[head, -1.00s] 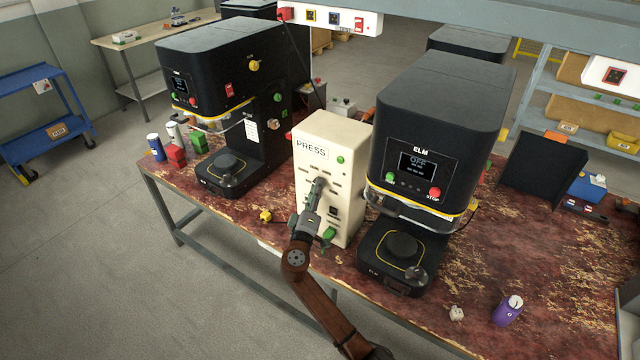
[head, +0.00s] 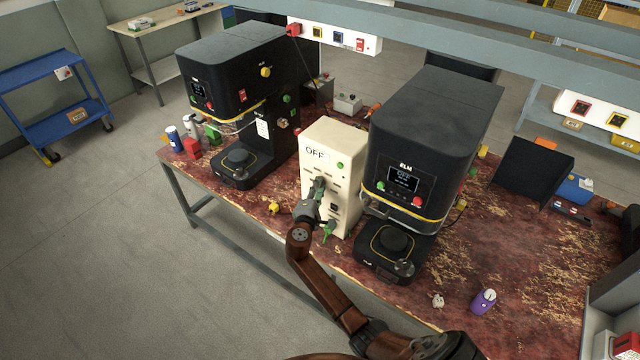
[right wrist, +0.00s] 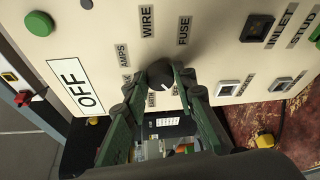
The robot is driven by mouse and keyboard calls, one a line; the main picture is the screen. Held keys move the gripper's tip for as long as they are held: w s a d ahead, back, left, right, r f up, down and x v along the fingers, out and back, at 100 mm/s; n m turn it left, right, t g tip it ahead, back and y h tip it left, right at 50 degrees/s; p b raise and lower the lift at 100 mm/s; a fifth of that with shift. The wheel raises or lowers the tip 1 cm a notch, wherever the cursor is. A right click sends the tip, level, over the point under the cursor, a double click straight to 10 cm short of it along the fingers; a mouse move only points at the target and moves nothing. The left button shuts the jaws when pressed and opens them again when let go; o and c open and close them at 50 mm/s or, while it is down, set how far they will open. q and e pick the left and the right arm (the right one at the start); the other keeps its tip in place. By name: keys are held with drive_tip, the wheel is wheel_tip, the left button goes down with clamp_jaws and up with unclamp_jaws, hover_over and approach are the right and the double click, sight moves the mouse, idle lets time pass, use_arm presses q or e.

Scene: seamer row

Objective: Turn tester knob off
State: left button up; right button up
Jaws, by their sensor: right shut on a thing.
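The tester (head: 348,157) is a cream box standing on the bench between two black machines. Its display window (head: 315,153) reads OFF, as it also does in the right wrist view (right wrist: 73,83). The tester knob (right wrist: 160,72) is dark and round, ringed by labels such as AMPS, WIRE and FUSE. My right gripper (right wrist: 170,82) is shut on the knob, with a green finger on each side of it. In the head view my right gripper (head: 319,189) is at the tester's front and hides the knob. My left gripper is not in view.
Black ELM machines stand to the right (head: 420,150) and left (head: 235,90) of the tester. A green part (head: 328,229) sits low on the tester front. A small yellow thing (head: 273,207) lies left of it. A purple container (head: 484,301) stands at the front right.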

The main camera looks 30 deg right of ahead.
idle(0.3)
drive_tip(key=o, duration=1.2)
drive_tip(key=shift+w, duration=0.1)
drive_tip(key=shift+c, duration=0.2)
drive_tip(key=v, duration=1.2)
